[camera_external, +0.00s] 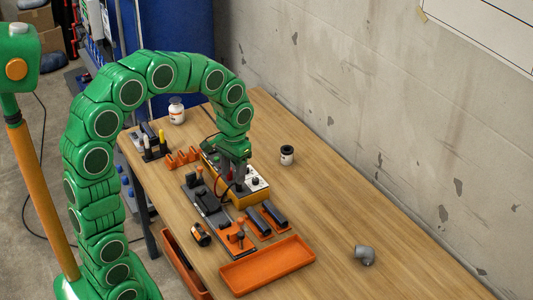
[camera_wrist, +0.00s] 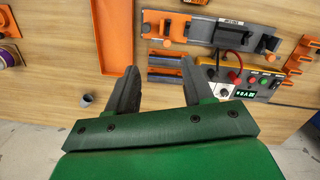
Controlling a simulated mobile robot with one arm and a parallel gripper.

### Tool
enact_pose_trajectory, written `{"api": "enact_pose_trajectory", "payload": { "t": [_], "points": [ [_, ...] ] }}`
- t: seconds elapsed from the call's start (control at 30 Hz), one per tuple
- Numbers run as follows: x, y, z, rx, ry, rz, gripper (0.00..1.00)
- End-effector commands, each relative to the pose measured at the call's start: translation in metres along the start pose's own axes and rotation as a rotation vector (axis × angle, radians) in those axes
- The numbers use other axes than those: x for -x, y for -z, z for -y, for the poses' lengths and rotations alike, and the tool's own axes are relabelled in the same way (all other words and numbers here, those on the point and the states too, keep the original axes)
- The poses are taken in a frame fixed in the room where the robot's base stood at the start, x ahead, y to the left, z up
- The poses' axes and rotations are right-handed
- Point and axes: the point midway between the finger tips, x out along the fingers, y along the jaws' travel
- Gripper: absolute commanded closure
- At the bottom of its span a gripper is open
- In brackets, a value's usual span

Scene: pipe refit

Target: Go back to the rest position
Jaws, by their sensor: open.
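My gripper (camera_external: 238,183) hangs at the end of the green arm, above the fixture area of the wooden table. In the wrist view my gripper (camera_wrist: 158,70) has its two dark fingers spread apart, with nothing between them. Below the fingers lie the grey fixture plate (camera_wrist: 215,34) with orange clamps and the control box (camera_wrist: 245,80) with knobs and a green display. In the outside view the fixture plate (camera_external: 206,207) is beside the gripper, and the control box (camera_external: 255,188) is partly hidden behind it. I cannot tell the exact height of the fingertips.
An orange tray (camera_external: 268,266) lies at the table's front edge. A grey pipe elbow (camera_external: 364,256) lies to the right. A white jar (camera_external: 177,111) and a black-lidded jar (camera_external: 287,155) stand farther back. A concrete wall (camera_external: 380,110) borders the table. Its right part is mostly clear.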

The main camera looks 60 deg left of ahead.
Motion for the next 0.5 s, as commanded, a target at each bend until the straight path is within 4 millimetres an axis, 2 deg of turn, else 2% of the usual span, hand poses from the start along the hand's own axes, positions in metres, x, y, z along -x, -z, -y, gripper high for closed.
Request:
{"api": "enact_pose_trajectory", "payload": {
  "t": [0.2, 0.5],
  "points": [
    [0.008, -0.056, -0.016, -0.066, 0.010, 0.017, 0.48],
    [0.012, -0.131, -0.027, -0.148, 0.023, 0.035, 0.48]
  ]
}}
